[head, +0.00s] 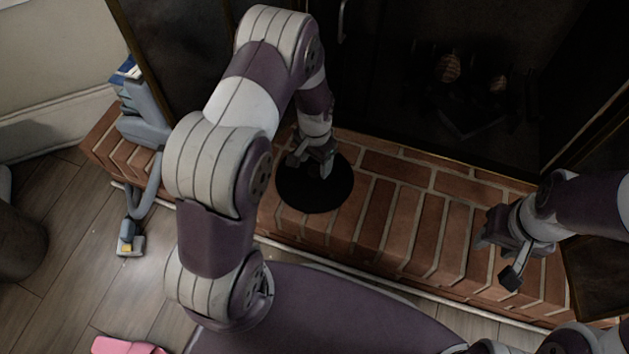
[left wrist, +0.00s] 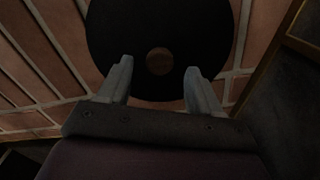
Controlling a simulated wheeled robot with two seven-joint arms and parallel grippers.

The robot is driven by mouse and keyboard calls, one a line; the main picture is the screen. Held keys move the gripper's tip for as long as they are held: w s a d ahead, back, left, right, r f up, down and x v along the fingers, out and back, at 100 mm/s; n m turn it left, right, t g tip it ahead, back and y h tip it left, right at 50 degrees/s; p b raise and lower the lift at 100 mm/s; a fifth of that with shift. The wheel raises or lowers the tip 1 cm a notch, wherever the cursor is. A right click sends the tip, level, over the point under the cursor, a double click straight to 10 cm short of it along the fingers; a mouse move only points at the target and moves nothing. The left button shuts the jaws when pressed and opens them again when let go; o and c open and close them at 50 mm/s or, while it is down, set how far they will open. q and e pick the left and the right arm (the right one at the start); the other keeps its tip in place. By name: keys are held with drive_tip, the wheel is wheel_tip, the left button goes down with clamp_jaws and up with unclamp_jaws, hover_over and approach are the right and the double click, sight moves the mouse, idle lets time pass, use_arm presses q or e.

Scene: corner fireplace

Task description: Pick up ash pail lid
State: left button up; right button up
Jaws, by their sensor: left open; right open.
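The ash pail lid (head: 318,197) is a flat black disc lying on the brick hearth. In the left wrist view the lid (left wrist: 115,40) fills the upper middle, with a small round brown knob (left wrist: 160,61) at its centre. My left gripper (head: 325,168) is over the lid in the head view and hides part of it. In the left wrist view its two fingers (left wrist: 158,80) are open, one to each side below the knob, with nothing between them. My right gripper (head: 497,260) is open and empty over the right part of the hearth, apart from the lid.
The brick hearth (head: 400,215) is clear between the lid and my right gripper. The dark fireplace opening (head: 450,80) stands behind it. A grey-blue device (head: 145,125) with a hose is at the hearth's left end. A pink item (head: 125,346) lies on the wooden floor.

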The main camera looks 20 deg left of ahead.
sight(315, 169)
use_arm(q)
wheel_tip(315, 169, down, 4)
drive_tip(key=shift+s+b, duration=0.15)
drive_tip(key=shift+b, duration=0.85)
drive_tip(key=shift+r, duration=0.2)
clamp_jaws()
use_arm(e)
wheel_tip(315, 169, down, 3)
